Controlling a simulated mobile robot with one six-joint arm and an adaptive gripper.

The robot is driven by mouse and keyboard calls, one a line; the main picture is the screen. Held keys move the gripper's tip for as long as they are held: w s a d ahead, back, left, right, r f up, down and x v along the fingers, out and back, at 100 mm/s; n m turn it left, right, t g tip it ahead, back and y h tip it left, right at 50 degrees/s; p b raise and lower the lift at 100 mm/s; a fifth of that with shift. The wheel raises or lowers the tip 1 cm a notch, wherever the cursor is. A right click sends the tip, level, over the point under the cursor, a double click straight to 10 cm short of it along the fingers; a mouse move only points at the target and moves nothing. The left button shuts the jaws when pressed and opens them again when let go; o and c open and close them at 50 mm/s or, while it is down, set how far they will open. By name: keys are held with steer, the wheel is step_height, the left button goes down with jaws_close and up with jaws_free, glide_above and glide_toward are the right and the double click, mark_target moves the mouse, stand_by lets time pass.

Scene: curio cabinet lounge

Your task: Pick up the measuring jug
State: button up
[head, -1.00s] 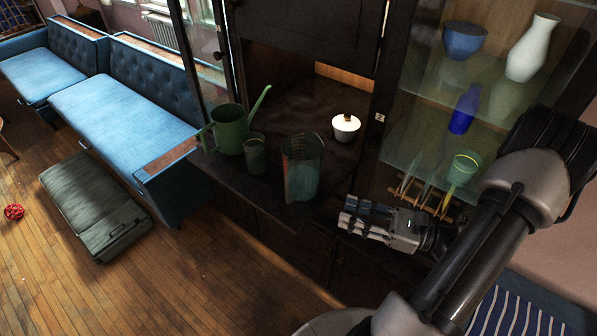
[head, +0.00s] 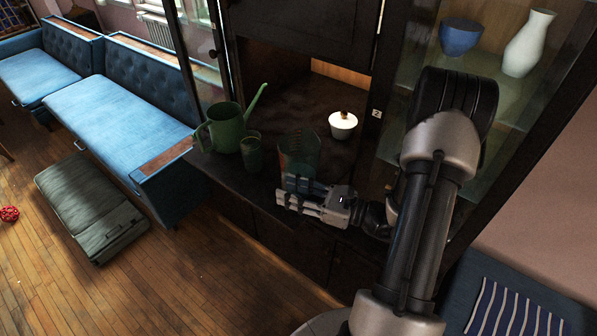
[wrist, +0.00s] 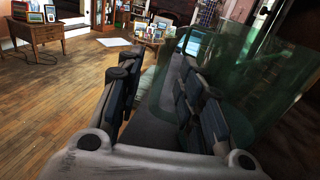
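The measuring jug (head: 300,152) is a clear, green-tinted vessel on the dark cabinet ledge, right of a green cup. My gripper (head: 287,193) is in front of its lower part in the head view, pointing left, and hides its base. In the wrist view the jug (wrist: 245,75) is a large see-through shape on the right, overlapping the right finger. My gripper (wrist: 158,75) has its fingers apart there, with no object clearly between them. I cannot tell whether the right finger touches the jug.
A green watering can (head: 226,128) and a green cup (head: 252,153) stand left of the jug. A white lidded pot (head: 343,125) stands behind it to the right. The glass case on the right holds a blue bowl (head: 462,38) and a white vase (head: 528,45).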

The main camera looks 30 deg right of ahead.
steer(key=shift+x, duration=1.1)
jaws_close()
steer(key=shift+r, duration=0.1)
